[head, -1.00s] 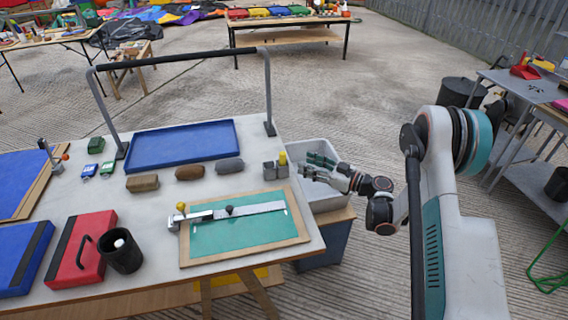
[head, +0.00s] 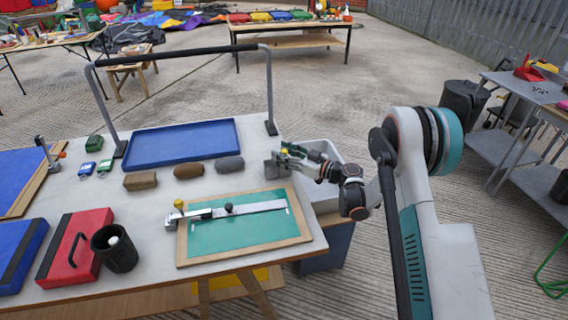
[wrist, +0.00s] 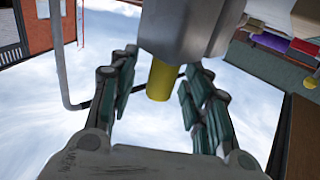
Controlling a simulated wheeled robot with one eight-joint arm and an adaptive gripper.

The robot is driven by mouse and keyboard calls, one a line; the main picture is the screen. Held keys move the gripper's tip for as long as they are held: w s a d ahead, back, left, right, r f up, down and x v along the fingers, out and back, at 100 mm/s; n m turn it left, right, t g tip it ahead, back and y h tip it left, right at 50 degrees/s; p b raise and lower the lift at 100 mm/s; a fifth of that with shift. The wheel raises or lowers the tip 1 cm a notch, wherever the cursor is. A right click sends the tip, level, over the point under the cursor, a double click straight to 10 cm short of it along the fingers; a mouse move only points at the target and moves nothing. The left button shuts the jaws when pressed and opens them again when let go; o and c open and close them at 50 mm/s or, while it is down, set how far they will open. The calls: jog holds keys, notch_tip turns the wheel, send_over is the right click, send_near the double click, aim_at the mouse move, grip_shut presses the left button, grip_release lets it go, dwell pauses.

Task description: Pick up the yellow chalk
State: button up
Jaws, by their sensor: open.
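The yellow chalk (head: 284,151) is a short cylinder standing in a grey metal block (head: 274,166) at the right end of the white table; my fingers partly cover it in the head view. In the wrist view the chalk (wrist: 162,79) sticks out of the grey block (wrist: 188,28). My gripper (head: 292,153) is open at the chalk, level with the top of the block. In the wrist view its fingers (wrist: 160,72) lie on either side of the chalk, with a gap showing on both sides.
A blue tray (head: 180,142), a grey stone-like piece (head: 229,164) and a green board with a metal bar (head: 245,232) lie nearby. A grey-legged rail (head: 270,90) rises behind the block.

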jog(key=c, duration=1)
